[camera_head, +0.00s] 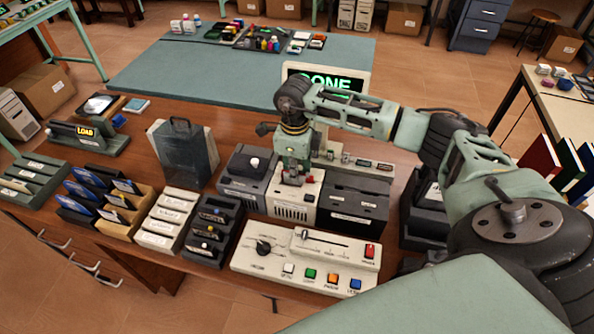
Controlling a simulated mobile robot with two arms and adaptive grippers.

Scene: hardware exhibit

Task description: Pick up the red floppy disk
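My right gripper (293,174) points down at the top of a small cream drive box (292,211) in the middle of the table. Small red patches show around its fingertips. They may be part of a red floppy disk, but the gripper covers most of that spot. I cannot tell whether the fingers are closed on it. No other red floppy disk is clearly visible. My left gripper is out of view.
Dark boxes (354,203) and (245,178) flank the cream box. A cream control panel (306,261) with coloured buttons lies in front. Disk racks (208,231) and a grey translucent case (182,153) stand left. A lit screen (350,82) stands behind.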

